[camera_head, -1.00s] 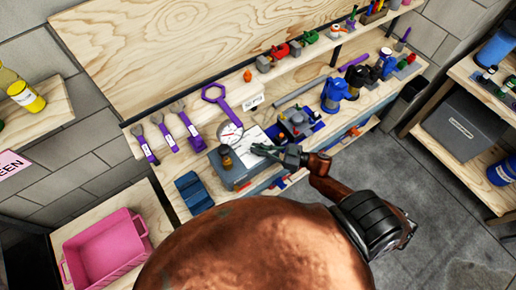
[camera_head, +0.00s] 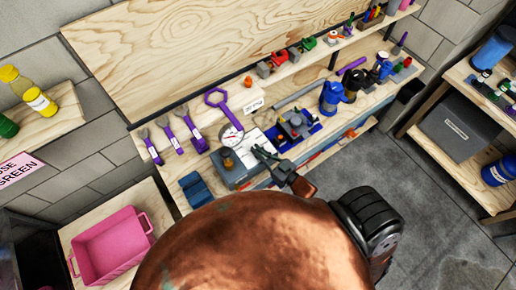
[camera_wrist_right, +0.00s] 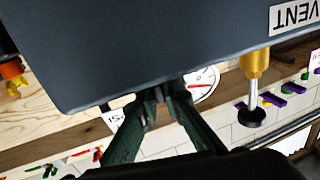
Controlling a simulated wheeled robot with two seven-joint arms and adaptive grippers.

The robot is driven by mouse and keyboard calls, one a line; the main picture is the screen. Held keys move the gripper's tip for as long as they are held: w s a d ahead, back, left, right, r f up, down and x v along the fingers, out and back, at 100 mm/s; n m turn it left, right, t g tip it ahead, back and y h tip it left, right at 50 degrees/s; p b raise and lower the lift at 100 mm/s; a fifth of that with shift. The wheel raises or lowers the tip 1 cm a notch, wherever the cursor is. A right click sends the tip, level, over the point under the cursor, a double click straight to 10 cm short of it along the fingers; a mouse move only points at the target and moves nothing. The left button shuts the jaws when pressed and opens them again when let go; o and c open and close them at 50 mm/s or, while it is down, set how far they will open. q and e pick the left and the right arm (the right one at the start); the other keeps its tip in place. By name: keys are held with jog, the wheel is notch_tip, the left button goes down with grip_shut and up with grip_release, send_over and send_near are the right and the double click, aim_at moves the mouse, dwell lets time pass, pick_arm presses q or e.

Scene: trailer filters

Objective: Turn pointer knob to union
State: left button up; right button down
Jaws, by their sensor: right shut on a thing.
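A grey box (camera_head: 232,174) with a white plate (camera_head: 262,142) and a round dial gauge (camera_head: 231,135) sits at the bench's front edge. My right gripper (camera_head: 256,151) reaches it from the lower right. In the right wrist view the box's dark face (camera_wrist_right: 150,45) fills the top, and the gripper's green fingers (camera_wrist_right: 160,95) meet at its edge, shut on a small grey part that appears to be the pointer knob. The fingers hide most of it, so its pointing direction cannot be read. A brass fitting (camera_wrist_right: 254,70) and a "VENT" label (camera_wrist_right: 293,17) are beside it. My left gripper is out of view.
Purple wrenches (camera_head: 189,126) lie left of the box, and a dark blue block (camera_head: 195,190) sits near the front edge. Blue fittings (camera_head: 332,96) stand to the right. A pink bin (camera_head: 112,248) is at lower left. Open floor (camera_head: 425,200) lies to the right.

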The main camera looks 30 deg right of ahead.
jog(key=shift+m+t+h+p, duration=0.35)
jog(key=shift+m+h, duration=0.85)
jog(key=shift+h, duration=1)
jog(key=c, duration=2.1)
grip_release()
jog(key=s, duration=0.8)
jog(key=s+d, duration=0.1)
jog(key=s, duration=0.3)
